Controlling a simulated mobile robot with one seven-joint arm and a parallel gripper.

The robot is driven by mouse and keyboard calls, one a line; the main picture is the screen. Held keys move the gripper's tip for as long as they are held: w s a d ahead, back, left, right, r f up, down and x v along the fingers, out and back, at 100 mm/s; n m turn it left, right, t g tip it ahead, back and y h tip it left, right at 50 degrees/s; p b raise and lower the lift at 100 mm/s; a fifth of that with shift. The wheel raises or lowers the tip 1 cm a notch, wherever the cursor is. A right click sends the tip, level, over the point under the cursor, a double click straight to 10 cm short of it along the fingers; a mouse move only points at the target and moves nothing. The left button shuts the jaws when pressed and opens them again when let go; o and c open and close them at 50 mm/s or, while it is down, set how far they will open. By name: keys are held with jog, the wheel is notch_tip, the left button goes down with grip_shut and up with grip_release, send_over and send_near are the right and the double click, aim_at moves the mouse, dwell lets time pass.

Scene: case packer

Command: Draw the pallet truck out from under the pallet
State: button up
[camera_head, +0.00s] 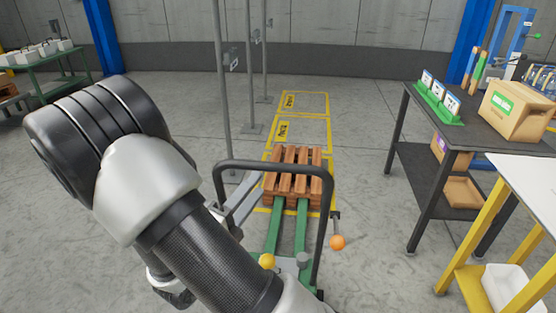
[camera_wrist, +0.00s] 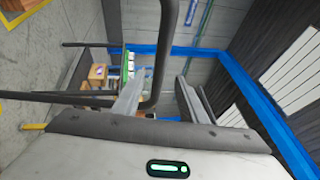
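The pallet truck has two green forks (camera_head: 272,236) that run under the near end of a brown wooden pallet (camera_head: 293,178). Its black hoop handle (camera_head: 275,166) stands upright at the near end. An orange knob (camera_head: 337,243) and a yellow knob (camera_head: 267,261) are low on the truck. In the head view my arm comes from the left, and my gripper is partly hidden beside the handle's left side. In the wrist view my gripper (camera_wrist: 159,78) is open, with the black handle bar (camera_wrist: 163,45) between its fingers. A gap shows on the right; contact on the left is unclear.
Grey posts (camera_head: 223,90) stand just left of the pallet. The pallet sits in a yellow floor marking (camera_head: 328,125). A dark table (camera_head: 490,127) with boxes and a yellow-legged white table (camera_head: 530,180) stand right. Some floor is clear between truck and tables.

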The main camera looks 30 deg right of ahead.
jog(key=b+x, duration=0.2)
jog(key=x, duration=1)
jog(key=shift+w+d+r, duration=0.1)
grip_shut()
